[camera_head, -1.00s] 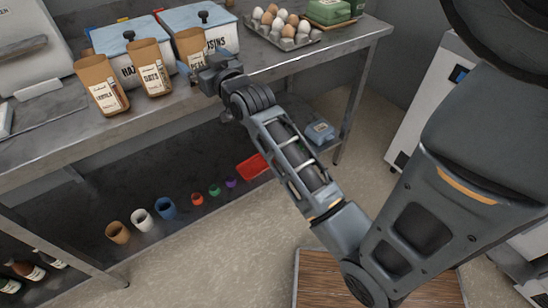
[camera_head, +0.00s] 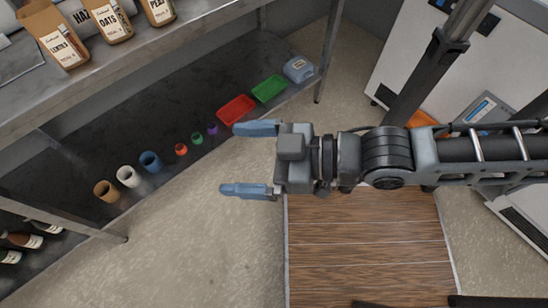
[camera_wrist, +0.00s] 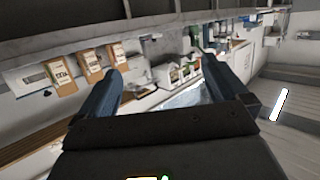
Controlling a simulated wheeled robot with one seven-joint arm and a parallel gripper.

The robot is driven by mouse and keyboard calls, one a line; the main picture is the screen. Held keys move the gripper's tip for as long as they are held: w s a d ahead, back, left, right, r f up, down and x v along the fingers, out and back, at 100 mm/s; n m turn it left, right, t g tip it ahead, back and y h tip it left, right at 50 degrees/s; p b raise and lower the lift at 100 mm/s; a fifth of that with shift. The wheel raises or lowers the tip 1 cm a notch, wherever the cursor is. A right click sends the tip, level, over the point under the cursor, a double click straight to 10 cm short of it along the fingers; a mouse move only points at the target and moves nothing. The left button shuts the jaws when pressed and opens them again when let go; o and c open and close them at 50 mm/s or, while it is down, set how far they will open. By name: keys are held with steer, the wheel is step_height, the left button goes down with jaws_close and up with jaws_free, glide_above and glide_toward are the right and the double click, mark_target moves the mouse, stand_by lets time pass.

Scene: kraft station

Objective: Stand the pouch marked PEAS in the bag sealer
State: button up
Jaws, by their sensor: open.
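The pouch marked PEAS (camera_head: 159,10) is brown kraft with a pale label, cut off by the top edge of the head view. It stands on the metal counter at the right end of a row of pouches. My gripper (camera_head: 248,160) is open and empty, well away from the pouch, out over the floor in front of the shelving. Its two blue fingers also show in the wrist view (camera_wrist: 155,75), with nothing between them. I cannot make out the bag sealer for certain in either view.
Pouches marked LENTILS (camera_head: 58,35) and OATS (camera_head: 108,18) stand left of PEAS. The lower shelf holds several coloured cups, a red tray (camera_head: 236,108), a green tray (camera_head: 268,88) and a blue-grey box (camera_head: 298,68). A grey device with a screen (camera_head: 487,108) is at right.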

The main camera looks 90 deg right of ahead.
steer(key=s+a+r+n+y, duration=0.1)
steer(key=s+a+r+y, duration=0.1)
steer(key=s, duration=0.3)
steer(key=w+d+f+m+h+b, duration=0.1)
steer(key=w+d+f+m+h, duration=0.2)
steer(key=w+d, duration=0.55)
steer(key=w+d+f+m+h+b, duration=0.1)
steer(key=w+d+m+h, duration=0.35)
steer(key=w, duration=0.65)
steer(key=w+d+r+h, duration=0.1)
steer(key=w+d+r, duration=0.2)
steer(key=d, duration=0.7)
steer(key=w+d+r+m+g+h, duration=0.1)
steer(key=w+d+r+h, duration=0.1)
steer(key=d, duration=0.7)
steer(key=w+d+r+g+h, duration=0.1)
steer(key=w+d+r, duration=0.3)
steer(key=d, duration=0.6)
steer(key=shift+d+h, duration=0.3)
steer(key=shift+h, duration=0.45)
steer(key=shift+r, duration=0.1)
steer(key=shift+c, duration=0.3)
